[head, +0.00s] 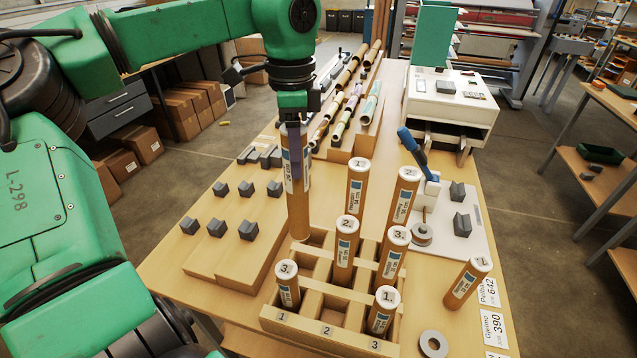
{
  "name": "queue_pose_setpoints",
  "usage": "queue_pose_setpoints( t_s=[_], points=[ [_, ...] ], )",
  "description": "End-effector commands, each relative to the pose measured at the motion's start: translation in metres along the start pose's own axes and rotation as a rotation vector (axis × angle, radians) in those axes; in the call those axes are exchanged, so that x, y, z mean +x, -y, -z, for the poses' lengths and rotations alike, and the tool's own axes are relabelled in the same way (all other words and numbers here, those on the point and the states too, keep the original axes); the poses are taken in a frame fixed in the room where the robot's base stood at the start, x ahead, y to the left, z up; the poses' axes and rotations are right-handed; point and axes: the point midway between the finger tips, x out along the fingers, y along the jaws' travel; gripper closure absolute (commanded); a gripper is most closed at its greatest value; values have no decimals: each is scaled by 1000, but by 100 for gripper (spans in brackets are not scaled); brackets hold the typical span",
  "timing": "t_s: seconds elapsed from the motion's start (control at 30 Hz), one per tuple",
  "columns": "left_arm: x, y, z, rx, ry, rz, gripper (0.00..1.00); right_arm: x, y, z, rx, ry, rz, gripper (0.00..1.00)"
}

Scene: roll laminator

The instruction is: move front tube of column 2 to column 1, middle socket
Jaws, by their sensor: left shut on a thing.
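My left gripper (293,125) points down and is shut on the upper part of a tall brown tube (299,215) with a white and blue label. The tube is upright, its lower end at the back left of the wooden rack (290,325), by column 1. I cannot tell whether that end is above the rack or inside a socket. The rack has columns labelled 1, 2 and 3. A short tube marked 3 (288,293) stands in column 1's front socket. Column 1's middle socket and column 2's front socket look empty. My right gripper is not in view.
Other tubes stand in the rack: one marked 2 (344,262), one marked 1 (380,321), and several behind.

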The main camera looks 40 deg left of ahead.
Motion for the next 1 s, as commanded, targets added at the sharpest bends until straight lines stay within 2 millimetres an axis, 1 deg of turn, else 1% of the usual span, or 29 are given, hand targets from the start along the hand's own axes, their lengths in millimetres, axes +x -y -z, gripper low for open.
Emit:
queue_pose_setpoints(
  t_s=[0.03, 0.1, 0.2, 0.3, 0.4, 0.57, 0.9, 1.0],
  points=[
    [19, 0, 0, 2, 0, -4, 100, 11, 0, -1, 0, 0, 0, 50],
    [38, 0, 0, 2, 0, -4, 100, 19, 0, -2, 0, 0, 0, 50],
    [64, -1, 0, 3, -1, -3, 100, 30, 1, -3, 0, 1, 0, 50],
    [85, -1, 0, 2, -3, -2, 100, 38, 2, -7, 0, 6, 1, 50],
    [97, -1, 1, 2, -5, 1, 100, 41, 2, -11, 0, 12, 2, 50],
    [109, -2, 1, 2, -6, 2, 100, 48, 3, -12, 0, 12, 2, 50],
    [160, -2, 1, 1, -5, 0, 100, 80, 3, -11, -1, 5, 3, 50],
    [172, -1, 1, 2, -5, 1, 100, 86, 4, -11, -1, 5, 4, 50]
  ],
)
